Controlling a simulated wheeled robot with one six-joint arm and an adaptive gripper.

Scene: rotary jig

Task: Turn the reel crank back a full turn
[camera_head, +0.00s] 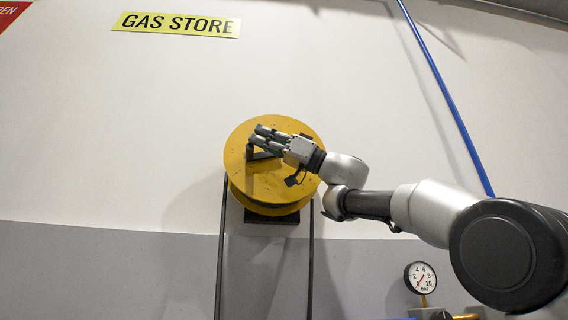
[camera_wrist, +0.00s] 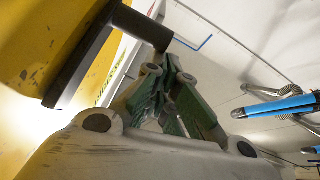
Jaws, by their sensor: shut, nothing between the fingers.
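The yellow reel (camera_head: 262,185) is on the wall in the head view. Its dark crank arm (camera_head: 262,156) shows on the reel's face, partly behind my gripper (camera_head: 257,134). In the wrist view the reel (camera_wrist: 40,40) fills the upper left. The crank arm (camera_wrist: 80,60) runs across it, and a dark round handle (camera_wrist: 142,26) sticks out from its upper end. My gripper (camera_wrist: 163,75) is shut and empty, with its green-padded fingers together close to the handle. I cannot tell whether they touch it.
A blue pipe (camera_head: 445,95) slants down the wall at right. A pressure gauge (camera_head: 420,277) with brass fittings is at lower right. A yellow GAS STORE sign (camera_head: 176,24) is above. Two dark uprights (camera_head: 311,260) run below the reel. The wall left of it is clear.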

